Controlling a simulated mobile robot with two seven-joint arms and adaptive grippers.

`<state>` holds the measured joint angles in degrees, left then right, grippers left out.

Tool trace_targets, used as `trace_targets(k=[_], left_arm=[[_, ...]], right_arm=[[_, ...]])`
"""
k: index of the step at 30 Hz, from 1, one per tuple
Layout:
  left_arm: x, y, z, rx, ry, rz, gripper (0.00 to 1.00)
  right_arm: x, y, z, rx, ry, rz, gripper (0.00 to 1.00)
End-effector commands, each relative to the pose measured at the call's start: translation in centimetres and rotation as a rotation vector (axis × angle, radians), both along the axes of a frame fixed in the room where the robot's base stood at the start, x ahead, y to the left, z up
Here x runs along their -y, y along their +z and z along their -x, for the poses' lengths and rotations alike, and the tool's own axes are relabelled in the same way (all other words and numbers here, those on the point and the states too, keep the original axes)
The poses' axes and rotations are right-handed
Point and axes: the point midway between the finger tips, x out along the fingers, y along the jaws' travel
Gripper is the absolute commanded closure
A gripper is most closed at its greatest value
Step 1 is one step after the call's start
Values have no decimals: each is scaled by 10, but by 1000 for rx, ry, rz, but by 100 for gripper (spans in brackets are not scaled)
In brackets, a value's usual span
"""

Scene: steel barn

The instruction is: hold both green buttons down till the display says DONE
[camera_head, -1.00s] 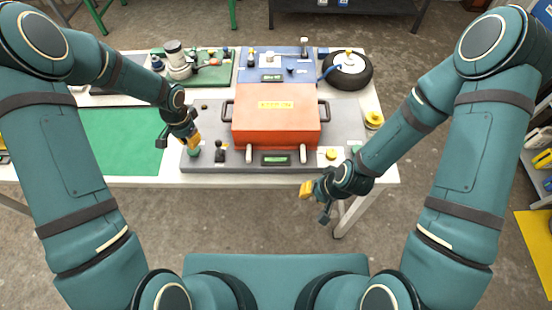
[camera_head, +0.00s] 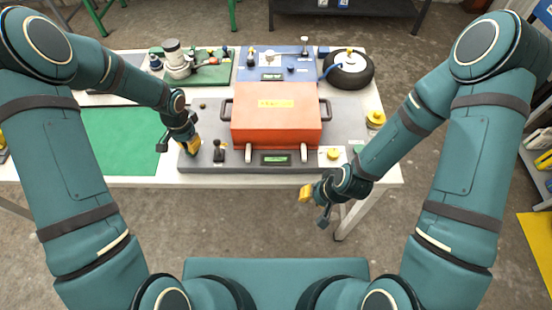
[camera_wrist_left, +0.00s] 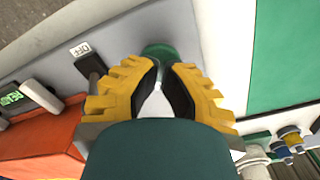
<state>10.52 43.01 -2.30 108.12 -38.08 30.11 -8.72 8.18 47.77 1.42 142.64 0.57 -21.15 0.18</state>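The left green button is hidden behind my left gripper (camera_head: 193,148) in the head view. The left wrist view shows it (camera_wrist_left: 160,51) just beyond the fingertips; contact cannot be told. My left gripper is shut, its tips together with nothing between them. The right green button (camera_head: 357,149) is at the panel's right end, partly hidden by my right arm. My right gripper (camera_head: 306,194) appears shut and empty, in front of the table's front edge, apart from that button.
An orange box (camera_head: 275,115) with dark side handles stands on the grey panel. A black lever (camera_head: 218,152) is right of my left gripper. A yellow knob (camera_head: 333,153) is left of the right button. A black wheel (camera_head: 348,72) lies at the back right.

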Motion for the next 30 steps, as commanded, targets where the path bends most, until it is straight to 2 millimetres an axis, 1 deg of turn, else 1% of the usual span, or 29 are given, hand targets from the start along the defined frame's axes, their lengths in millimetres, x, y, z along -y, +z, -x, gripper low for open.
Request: trace_targets(k=[11, 22, 29, 30], left_arm=[[0, -11, 0, 0, 0, 0, 100], [0, -4, 0, 1, 0, 0, 100], [0, -4, 0, 0, 0, 0, 100], [0, -4, 0, 0, 0, 0, 100]], right_arm=[[0, -11, 0, 0, 0, 2, 71], [0, -8, 0, 0, 0, 2, 71], [0, -8, 0, 0, 0, 2, 71], [-1, -8, 0, 0, 0, 2, 68]])
